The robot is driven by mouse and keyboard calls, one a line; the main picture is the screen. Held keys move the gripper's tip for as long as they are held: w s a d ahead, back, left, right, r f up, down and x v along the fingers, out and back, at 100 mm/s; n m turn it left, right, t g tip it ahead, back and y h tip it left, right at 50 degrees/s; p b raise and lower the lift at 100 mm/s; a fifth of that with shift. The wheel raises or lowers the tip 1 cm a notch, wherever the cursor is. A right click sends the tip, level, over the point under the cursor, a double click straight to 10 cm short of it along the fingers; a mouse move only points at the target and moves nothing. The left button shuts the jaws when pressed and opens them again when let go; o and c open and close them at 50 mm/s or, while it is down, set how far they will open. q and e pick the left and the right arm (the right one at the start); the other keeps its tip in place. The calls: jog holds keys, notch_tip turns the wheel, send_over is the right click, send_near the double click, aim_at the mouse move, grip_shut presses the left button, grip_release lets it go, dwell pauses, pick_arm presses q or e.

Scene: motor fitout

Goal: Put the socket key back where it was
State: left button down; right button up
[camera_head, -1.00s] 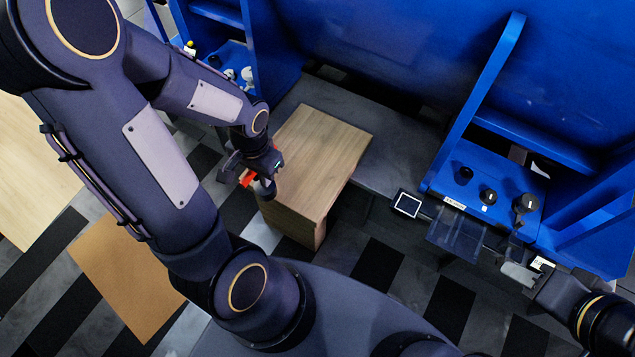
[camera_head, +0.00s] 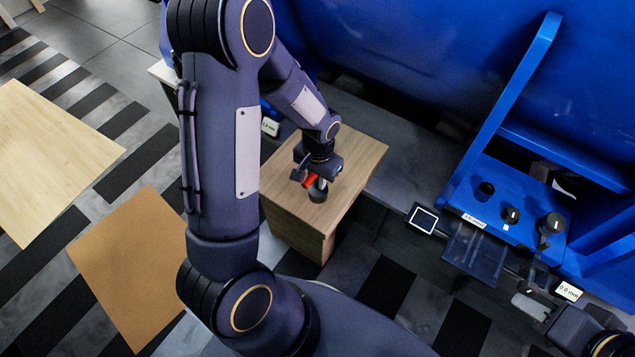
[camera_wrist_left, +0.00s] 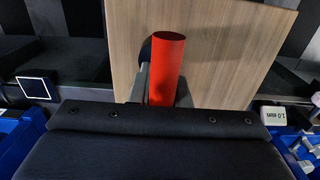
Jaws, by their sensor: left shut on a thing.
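My left gripper (camera_head: 312,176) is shut on the socket key (camera_head: 309,183), which has a red handle and a dark rounded end. They are over the front part of the wooden block-like stand (camera_head: 346,158); I cannot tell whether the key touches it. In the left wrist view the red handle (camera_wrist_left: 167,70) stands up between the fingers, with the wood top (camera_wrist_left: 215,45) behind it. My right gripper (camera_head: 530,306) is at the lower right, beside the blue rack; its fingers are too small and dark to judge.
A blue rack (camera_head: 497,205) on the right holds several dark round parts. A small screen (camera_head: 422,219) and a clear tray (camera_head: 472,252) are at its front. A label reading 1.0 mm (camera_head: 269,126) is left of the stand. Brown (camera_head: 135,265) and pale (camera_head: 45,160) boards lie at left.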

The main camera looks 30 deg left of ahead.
pick_arm(q)
jog(key=shift+f, duration=0.5)
pick_arm(e)
jog(key=shift+f, duration=0.3)
pick_arm(q)
jog(key=shift+f, duration=0.2)
jog(key=c, duration=1.4)
grip_release()
pick_arm(e)
jog(key=shift+f, duration=0.15)
pick_arm(q)
jog(key=shift+o, duration=0.2)
jog(key=shift+r, duration=0.1)
